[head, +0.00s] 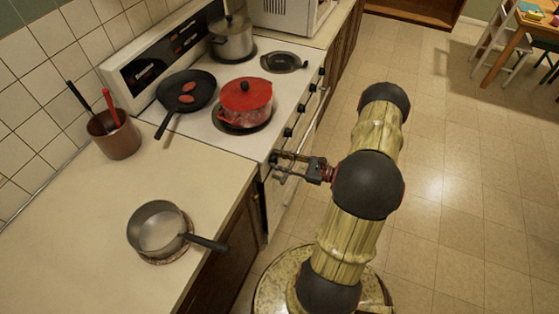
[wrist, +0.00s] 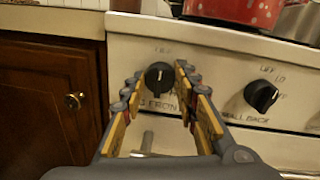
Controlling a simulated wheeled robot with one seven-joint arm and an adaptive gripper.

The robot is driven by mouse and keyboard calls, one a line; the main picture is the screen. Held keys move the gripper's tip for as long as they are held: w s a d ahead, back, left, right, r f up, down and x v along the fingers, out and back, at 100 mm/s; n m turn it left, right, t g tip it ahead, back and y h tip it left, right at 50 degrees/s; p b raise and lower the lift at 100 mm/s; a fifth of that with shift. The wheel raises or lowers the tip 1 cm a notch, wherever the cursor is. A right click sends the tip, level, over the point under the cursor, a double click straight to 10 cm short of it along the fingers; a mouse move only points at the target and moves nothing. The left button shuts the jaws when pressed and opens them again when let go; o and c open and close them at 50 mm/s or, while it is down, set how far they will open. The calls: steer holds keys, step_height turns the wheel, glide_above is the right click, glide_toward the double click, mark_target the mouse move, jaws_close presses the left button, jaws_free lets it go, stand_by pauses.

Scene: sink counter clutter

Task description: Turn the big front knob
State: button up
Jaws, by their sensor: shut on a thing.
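The big front knob (wrist: 158,76) is black and round with a pale pointer mark, on the white stove front; the label under it is partly covered but reads "FRONT". My gripper (wrist: 157,75) has one finger on each side of this knob and is shut on it. The pointer stands about upright. In the head view my gripper (head: 277,166) reaches left to the near end of the stove front, and the knob there is hard to make out behind the fingers.
A second black knob (wrist: 262,96), labelled "BACK", sits to the right. The oven handle (wrist: 147,143) is below. On the white stove (head: 215,134) stand a red pot (head: 246,97), a frying pan (head: 186,91) and a steel pot (head: 232,40). A saucepan (head: 157,229) stands on the counter, its handle past the edge.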

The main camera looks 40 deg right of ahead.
steer(key=shift+m+t+p, duration=0.4)
steer(key=shift+m+p, duration=1.55)
steer(key=shift+m, duration=2.35)
steer(key=shift+d+f, duration=0.1)
steer(key=o, duration=0.9)
steer(key=shift+c, duration=0.2)
steer(key=v, duration=1.1)
steer(key=shift+s, duration=0.4)
